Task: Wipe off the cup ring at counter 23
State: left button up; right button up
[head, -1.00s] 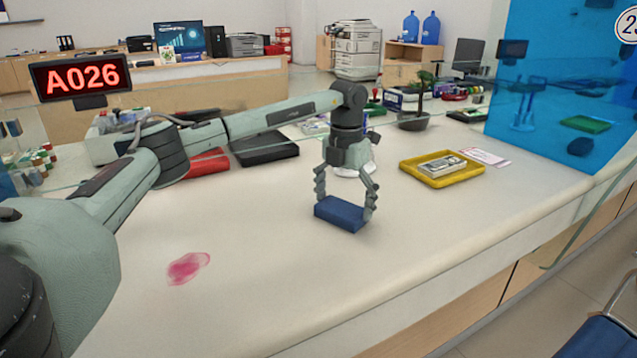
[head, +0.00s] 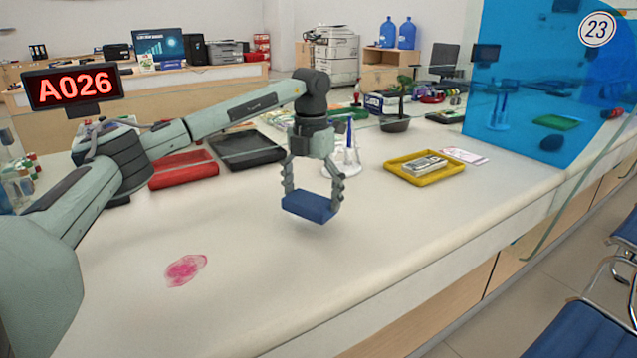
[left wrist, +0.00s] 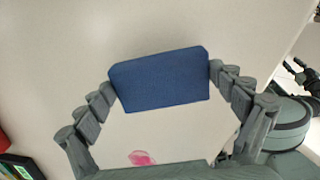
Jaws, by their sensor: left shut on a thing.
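The cup ring is a pink-red smudged stain (head: 186,270) on the pale counter (head: 250,300), at the lower left in the head view. The stain also shows at the bottom of the left wrist view (left wrist: 142,158), below the sponge. My left gripper (head: 312,197) is shut on a blue sponge-like block (head: 307,207) and holds it above the counter, to the right of and beyond the stain. In the left wrist view the blue block (left wrist: 160,80) sits between both fingers. The number 23 sign (head: 597,30) is at the upper right.
A yellow tray (head: 440,179) with banknotes stands to the right. A red tray (head: 185,178) and a black tray (head: 245,160) lie behind my left arm. A white pen stand (head: 342,160) stands just behind the gripper. The counter around the stain is clear.

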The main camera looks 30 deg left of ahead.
pick_arm(q)
jog(key=shift+r, duration=2.25)
jog(key=shift+d+f, duration=0.1)
